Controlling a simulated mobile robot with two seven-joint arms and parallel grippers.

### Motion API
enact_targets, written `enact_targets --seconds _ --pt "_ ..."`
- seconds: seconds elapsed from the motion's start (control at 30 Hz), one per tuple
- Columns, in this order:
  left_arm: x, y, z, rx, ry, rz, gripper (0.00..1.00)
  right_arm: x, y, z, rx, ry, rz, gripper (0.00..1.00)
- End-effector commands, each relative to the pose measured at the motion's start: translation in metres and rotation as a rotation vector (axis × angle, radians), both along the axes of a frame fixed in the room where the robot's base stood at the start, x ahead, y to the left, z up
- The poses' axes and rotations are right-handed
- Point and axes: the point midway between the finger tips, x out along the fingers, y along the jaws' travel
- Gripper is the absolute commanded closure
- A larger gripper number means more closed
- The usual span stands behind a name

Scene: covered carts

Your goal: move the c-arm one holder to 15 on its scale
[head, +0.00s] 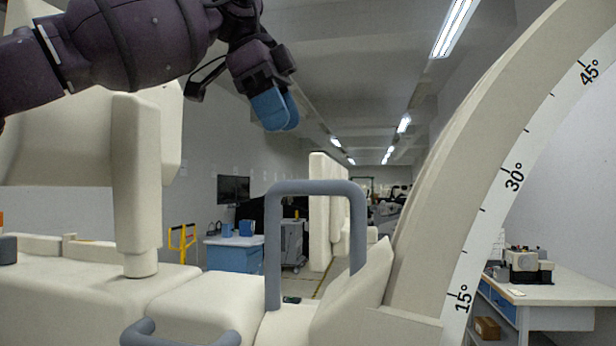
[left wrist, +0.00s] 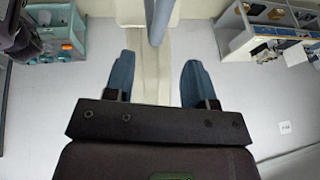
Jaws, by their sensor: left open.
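The c-arm (head: 490,110) is a large cream arc at the right of the head view. Its scale (head: 485,212) is a white strip on the arc with marks 15°, 30° and 45°. The holder appears as a grey-blue U-shaped handle (head: 315,188) standing up from the cream body, left of the 15° mark. My left gripper (head: 276,110) is above the handle and apart from it. Its blue fingers (left wrist: 156,80) are spread and empty in the left wrist view, with a grey-blue bar (left wrist: 157,20) ahead between them. My right gripper is not in view.
A second grey-blue handle (head: 180,335) is low at the front. A cream column (head: 137,185) stands at left. A white-topped bench (head: 560,287) is at the right and a blue cabinet (head: 235,254) stands behind. The air around the upright handle's top is free.

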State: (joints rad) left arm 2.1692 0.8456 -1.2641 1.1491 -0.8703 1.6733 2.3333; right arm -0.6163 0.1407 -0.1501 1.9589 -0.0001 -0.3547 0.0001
Motion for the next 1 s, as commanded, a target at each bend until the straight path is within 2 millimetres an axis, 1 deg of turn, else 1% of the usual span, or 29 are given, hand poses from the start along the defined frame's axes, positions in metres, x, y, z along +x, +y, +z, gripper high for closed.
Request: enact_targets --seconds 0.7,0.83,1.0 --pt "0.007 -0.029 -0.066 0.001 0.002 -0.002 0.49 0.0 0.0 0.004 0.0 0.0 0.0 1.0" --pt "0.009 -0.034 -0.076 0.001 0.001 0.0 0.49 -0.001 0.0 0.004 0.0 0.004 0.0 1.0" --pt "0.01 -0.038 -0.084 0.0 0.0 -0.001 0.49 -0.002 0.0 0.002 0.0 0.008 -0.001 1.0"
